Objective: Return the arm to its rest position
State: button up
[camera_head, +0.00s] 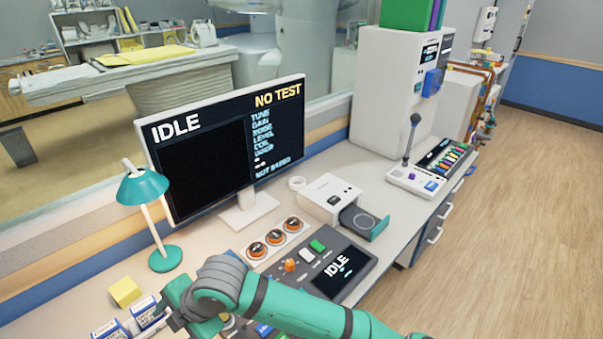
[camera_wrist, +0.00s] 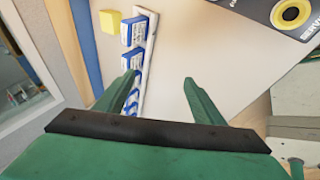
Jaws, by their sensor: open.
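My green arm (camera_head: 290,307) reaches in from the lower right of the head view, over the front of the desk. Its wrist is bent near the lower middle, and the fingertips are hard to make out there. In the wrist view my gripper (camera_wrist: 160,92) shows two green fingers spread apart with nothing between them. Beyond the fingers lie the pale desk top (camera_wrist: 195,50) and a white rack with blue-and-white boxes (camera_wrist: 132,31).
A monitor (camera_head: 222,150) reads IDLE and NO TEST. A teal lamp (camera_head: 143,190), a yellow block (camera_head: 125,291) and blue-and-white boxes (camera_head: 146,312) stand at left. A control panel (camera_head: 343,268) lies beside my arm. A white box with an open drawer (camera_head: 331,197) stands behind. Floor at right is clear.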

jog(key=w+a+r+m+t+y, duration=0.1)
jog(key=a+r+m+t+y, duration=0.3)
jog(key=r, duration=0.3)
jog(key=w+a+r+m+t+y, duration=0.1)
jog(key=a+r+m+y, duration=0.4)
jog(key=r, duration=0.2)
jog(key=w+d+f+m+t+h, duration=0.3)
jog(key=d+f+m+t+h, duration=0.25)
jog(key=d+m+t, duration=0.7)
jog(key=s+d+f+m+h, duration=0.6)
jog(key=d+f+m, duration=0.2)
jog(key=f, duration=0.4)
jog(key=s+d+f+g+h, duration=0.1)
jog(key=s+d+f+h, duration=0.1)
jog(key=s+d, duration=0.6)
jog(key=s+d+f+g+h, duration=0.2)
jog(key=s+d+f, duration=0.3)
jog(key=s, duration=1)
jog(key=d, duration=0.3)
jog(key=shift+f+h, duration=0.3)
jog(key=shift+h, duration=0.05)
jog(key=shift+n, duration=0.25)
jog(key=shift+c, duration=0.4)
